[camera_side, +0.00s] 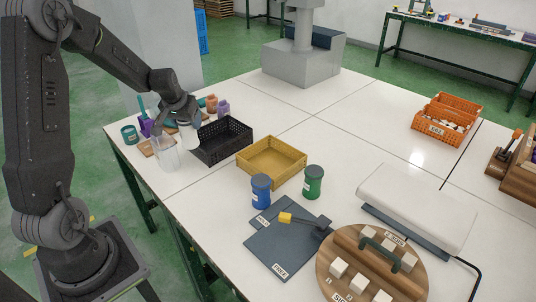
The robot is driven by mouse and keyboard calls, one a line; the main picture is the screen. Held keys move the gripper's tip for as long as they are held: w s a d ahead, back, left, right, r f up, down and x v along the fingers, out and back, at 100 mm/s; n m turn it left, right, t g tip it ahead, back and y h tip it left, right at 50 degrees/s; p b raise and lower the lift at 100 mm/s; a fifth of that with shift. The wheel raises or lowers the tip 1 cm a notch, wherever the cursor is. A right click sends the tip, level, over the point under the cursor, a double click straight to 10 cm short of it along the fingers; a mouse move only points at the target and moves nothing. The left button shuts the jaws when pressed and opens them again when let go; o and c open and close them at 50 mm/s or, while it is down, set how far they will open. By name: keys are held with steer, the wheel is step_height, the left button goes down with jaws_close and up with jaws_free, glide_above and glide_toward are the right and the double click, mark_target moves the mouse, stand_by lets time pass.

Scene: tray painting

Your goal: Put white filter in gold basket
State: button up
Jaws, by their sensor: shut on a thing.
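My gripper (184,120) is at the far left part of the white table, pointing down. It is shut on the white filter (188,137), a pale rounded piece just under the fingers. The filter is beside the left edge of the black basket; I cannot tell how high above the table it is. The gold basket (272,163) is a rectangular open crate to the right of the black basket and looks empty. The fingertips are small and partly hidden.
The black basket (222,140) stands between my gripper and the gold basket. A clear container (165,153) is just left of the filter. Blue (261,191) and green (313,182) jars stand in front of the gold basket. Small coloured items crowd behind my gripper.

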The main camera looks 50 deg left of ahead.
steer(key=w+d+m+h, duration=0.1)
steer(key=w+d+m, duration=0.45)
steer(key=w, duration=0.75)
steer(key=shift+n+t+h, duration=0.3)
steer(key=shift+n+t, duration=0.2)
steer(key=shift+n, duration=0.15)
steer(key=shift+w+d+f, duration=1.3)
steer(key=shift+d+f, duration=0.45)
steer(key=shift+f, duration=0.1)
steer(key=shift+w+d+f, duration=1.25)
steer(key=shift+d+f, duration=0.45)
steer(key=shift+f, duration=0.15)
steer(key=shift+w+d+f, duration=1.3)
steer(key=shift+d+f, duration=0.45)
steer(key=shift+f, duration=0.1)
steer(key=shift+f, duration=0.15)
steer(key=o, duration=1)
steer(key=v, duration=1.2)
steer(key=shift+d+r, duration=0.1)
steer(key=shift+r, duration=0.15)
